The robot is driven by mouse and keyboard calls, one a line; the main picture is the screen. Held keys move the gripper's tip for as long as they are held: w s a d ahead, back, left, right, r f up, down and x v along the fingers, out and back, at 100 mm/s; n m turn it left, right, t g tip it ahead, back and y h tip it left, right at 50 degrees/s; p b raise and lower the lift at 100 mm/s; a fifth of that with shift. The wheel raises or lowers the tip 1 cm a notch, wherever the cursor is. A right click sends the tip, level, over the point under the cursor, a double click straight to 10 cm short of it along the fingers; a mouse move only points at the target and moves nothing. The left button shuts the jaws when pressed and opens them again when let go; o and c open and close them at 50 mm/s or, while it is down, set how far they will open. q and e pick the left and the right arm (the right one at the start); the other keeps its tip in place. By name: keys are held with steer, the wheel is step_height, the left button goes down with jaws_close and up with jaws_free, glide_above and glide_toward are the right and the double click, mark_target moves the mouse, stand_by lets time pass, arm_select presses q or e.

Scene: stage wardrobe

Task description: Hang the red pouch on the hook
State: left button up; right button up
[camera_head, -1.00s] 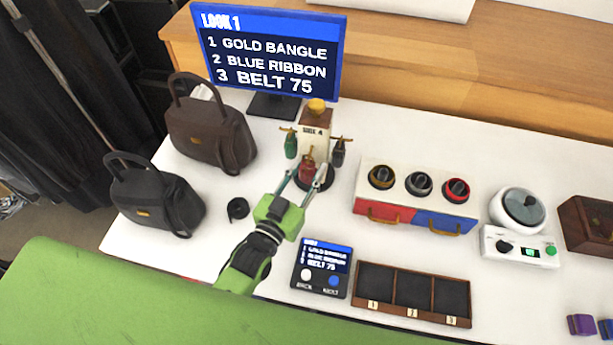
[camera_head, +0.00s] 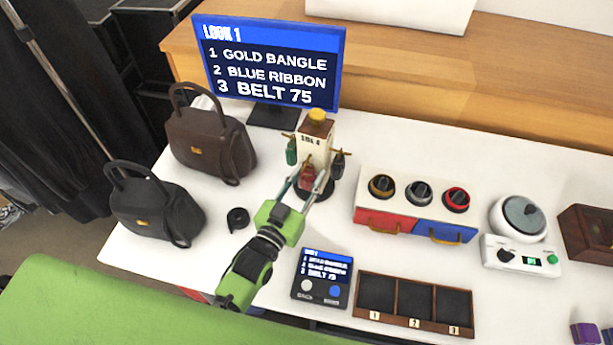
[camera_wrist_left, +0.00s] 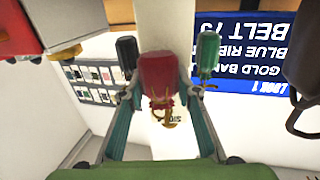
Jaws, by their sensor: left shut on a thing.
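The red pouch (camera_head: 308,172) is at the front of a cream stand (camera_head: 314,145) with a yellow knob on top. My left gripper (camera_head: 308,186) is shut on the pouch, with one finger on each side. In the left wrist view the red pouch (camera_wrist_left: 158,76) sits between the fingertips, and a gold hook (camera_wrist_left: 165,108) shows right at its edge. I cannot tell whether the pouch's loop is around the hook. A green pouch (camera_head: 291,152) and a dark pouch (camera_head: 338,166) hang from the stand's side hooks. My right gripper is out of view.
A brown handbag (camera_head: 212,142) and a black handbag (camera_head: 155,208) stand at left. A black roll (camera_head: 237,219) lies nearby. A red and blue drawer box (camera_head: 410,212), a small screen (camera_head: 322,275) and a compartment tray (camera_head: 415,302) are at right. A monitor (camera_head: 268,62) stands behind.

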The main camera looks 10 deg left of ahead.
arm_select(q)
steer(key=shift+d+f, duration=0.2)
steer(key=shift+d, duration=0.05)
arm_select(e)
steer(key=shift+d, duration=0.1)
